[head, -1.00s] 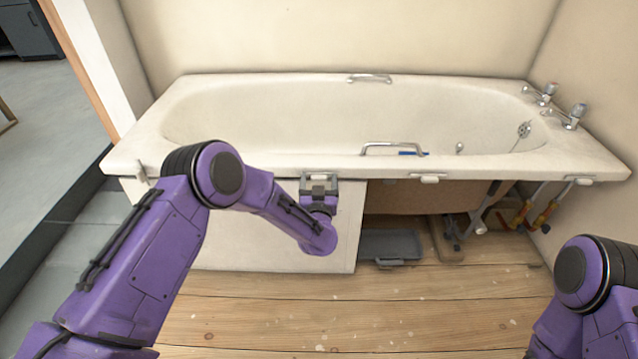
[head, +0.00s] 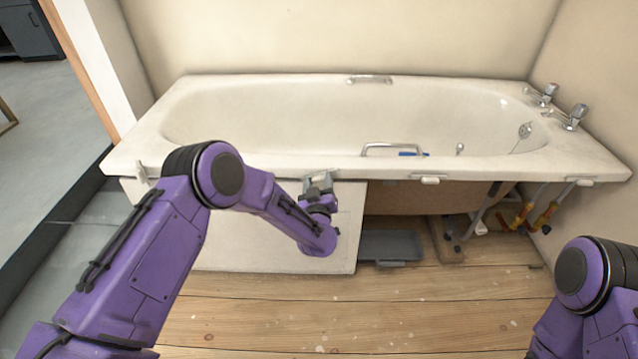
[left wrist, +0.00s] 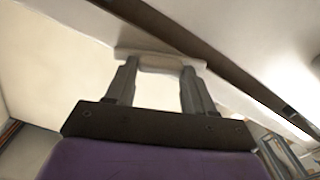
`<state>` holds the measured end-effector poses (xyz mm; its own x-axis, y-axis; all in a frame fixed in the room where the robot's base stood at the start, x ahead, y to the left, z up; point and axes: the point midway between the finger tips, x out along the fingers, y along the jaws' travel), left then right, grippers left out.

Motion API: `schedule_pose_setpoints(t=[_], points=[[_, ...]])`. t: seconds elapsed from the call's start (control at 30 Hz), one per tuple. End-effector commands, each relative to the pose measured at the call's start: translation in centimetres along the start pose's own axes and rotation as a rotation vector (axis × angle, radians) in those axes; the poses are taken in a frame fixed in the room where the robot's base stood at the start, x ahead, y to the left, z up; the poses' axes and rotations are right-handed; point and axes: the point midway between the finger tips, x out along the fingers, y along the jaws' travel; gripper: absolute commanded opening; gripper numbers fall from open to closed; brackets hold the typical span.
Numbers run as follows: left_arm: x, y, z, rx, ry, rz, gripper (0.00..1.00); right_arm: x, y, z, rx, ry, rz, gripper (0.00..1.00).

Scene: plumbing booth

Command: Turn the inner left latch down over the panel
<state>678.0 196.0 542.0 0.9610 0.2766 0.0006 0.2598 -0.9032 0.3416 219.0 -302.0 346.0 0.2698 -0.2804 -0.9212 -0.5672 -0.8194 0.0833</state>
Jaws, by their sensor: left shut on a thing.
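The white bath panel (head: 280,243) stands under the left half of the bath's front rim. My left gripper (head: 318,183) is at the rim, over the panel's upper right part, and tilted in the head view. It is shut on the inner left latch, which the gripper mostly hides in the head view. In the left wrist view the pale latch (left wrist: 160,64) sits between the two grey fingertips (left wrist: 160,72), just below the rim. How far the latch has turned is hard to tell. My right gripper is out of view; only part of that arm shows.
The bath (head: 340,120) has another white latch (head: 430,180) right of centre and one near each end of the rim. Right of the panel the underside is open, with a grey tray (head: 390,246) and pipes (head: 515,212). The wooden floor in front is clear.

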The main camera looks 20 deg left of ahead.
Motion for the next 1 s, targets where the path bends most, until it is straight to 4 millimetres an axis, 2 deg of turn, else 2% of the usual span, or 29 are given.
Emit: schedule_pose_setpoints(t=[0.7, 1.0], points=[[-0.1, -0.5, 0.3, -0.679, -0.002, -0.002, 0.23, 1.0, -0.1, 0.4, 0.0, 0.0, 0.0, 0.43], [-0.1, -0.6, 0.5, -0.915, -0.003, -0.001, 0.23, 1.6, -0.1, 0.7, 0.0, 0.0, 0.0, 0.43]])
